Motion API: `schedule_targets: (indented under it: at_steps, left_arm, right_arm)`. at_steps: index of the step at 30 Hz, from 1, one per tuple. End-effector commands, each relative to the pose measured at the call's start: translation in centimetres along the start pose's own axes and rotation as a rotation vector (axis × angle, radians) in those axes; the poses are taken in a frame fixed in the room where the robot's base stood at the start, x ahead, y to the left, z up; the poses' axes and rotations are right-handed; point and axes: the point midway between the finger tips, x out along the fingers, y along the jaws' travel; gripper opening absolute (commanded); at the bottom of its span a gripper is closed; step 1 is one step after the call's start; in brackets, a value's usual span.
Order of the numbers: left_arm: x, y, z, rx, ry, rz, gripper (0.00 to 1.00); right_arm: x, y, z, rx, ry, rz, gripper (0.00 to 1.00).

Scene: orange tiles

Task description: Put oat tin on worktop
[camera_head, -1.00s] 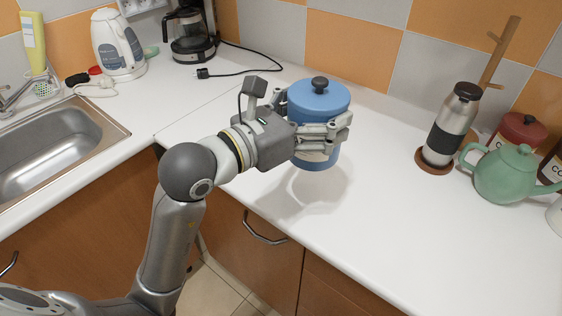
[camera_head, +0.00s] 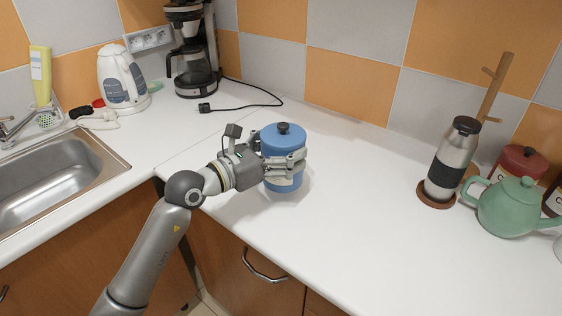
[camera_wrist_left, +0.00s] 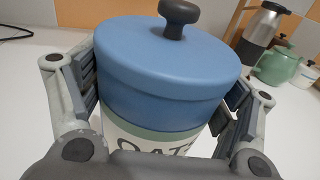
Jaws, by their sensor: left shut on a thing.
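The oat tin (camera_head: 283,139) is blue with a dark knob on its lid and a pale label. My left gripper (camera_head: 285,164) is shut around the tin's sides, and the tin is upright. In the left wrist view the tin (camera_wrist_left: 165,70) fills the middle between the two fingers, with part of the lettering "OAT" showing. The tin is over the white worktop (camera_head: 350,220), close to its surface; I cannot tell whether its base touches. My right gripper is not in view.
A steel flask (camera_head: 454,160) on a round brown coaster, a green teapot (camera_head: 508,207) and a red canister (camera_head: 519,163) stand at the right. A kettle (camera_head: 122,80), coffee maker (camera_head: 194,60) and sink (camera_head: 55,180) are at the left. The worktop between is clear.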

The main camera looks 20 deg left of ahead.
Motion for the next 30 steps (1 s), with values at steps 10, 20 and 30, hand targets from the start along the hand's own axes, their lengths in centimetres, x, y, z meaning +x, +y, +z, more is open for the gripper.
schedule_targets:
  at_steps: [10, 20, 30]
  left_arm:
    - [0.3, 0.7, -3.6, 0.0, -0.005, 0.002, 0.38]
    - [0.4, 0.7, -3.8, 0.001, -0.005, 0.002, 0.38]
    - [0.4, 0.7, -4.1, -0.001, 0.001, 0.001, 1.0]
  right_arm:
    - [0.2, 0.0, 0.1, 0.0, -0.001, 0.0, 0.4]
    - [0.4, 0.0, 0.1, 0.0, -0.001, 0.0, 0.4]
    - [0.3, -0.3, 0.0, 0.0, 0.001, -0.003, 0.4]
